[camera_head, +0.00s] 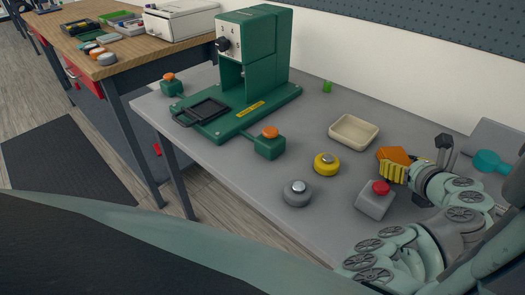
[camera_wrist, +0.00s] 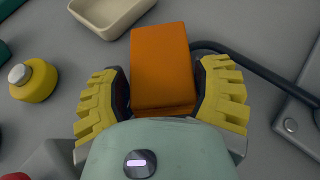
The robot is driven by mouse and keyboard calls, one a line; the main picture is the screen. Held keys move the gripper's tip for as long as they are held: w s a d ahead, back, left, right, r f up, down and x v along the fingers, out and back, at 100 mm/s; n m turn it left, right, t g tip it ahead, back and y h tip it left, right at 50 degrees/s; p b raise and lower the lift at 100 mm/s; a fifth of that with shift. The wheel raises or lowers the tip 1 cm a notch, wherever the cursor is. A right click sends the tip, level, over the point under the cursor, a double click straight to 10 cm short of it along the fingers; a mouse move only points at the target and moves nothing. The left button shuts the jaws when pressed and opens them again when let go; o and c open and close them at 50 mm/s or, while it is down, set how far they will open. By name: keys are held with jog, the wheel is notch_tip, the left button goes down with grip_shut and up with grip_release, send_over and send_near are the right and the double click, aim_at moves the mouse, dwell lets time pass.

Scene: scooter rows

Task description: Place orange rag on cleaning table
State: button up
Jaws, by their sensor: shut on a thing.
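The orange rag (camera_wrist: 161,62) is a folded block between the yellow fingers of my gripper (camera_wrist: 162,95) in the wrist view. The gripper is shut on it, with a finger at each side. In the head view, the rag (camera_head: 394,154) shows at the tips of my gripper (camera_head: 393,168), over the right part of a grey table (camera_head: 330,101). I cannot tell whether the rag touches the tabletop. I cannot tell which table is the cleaning table.
A cream tray (camera_head: 353,133), a yellow button (camera_head: 326,164), a grey button (camera_head: 297,194) and a red-buttoned box (camera_head: 376,199) stand left of the gripper. A green press (camera_head: 262,50) stands farther left. A wooden-topped table (camera_head: 135,49) holds bins and a white machine (camera_head: 181,18).

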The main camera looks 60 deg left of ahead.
jog(key=o, duration=1.1)
jog(key=shift+f, duration=0.15)
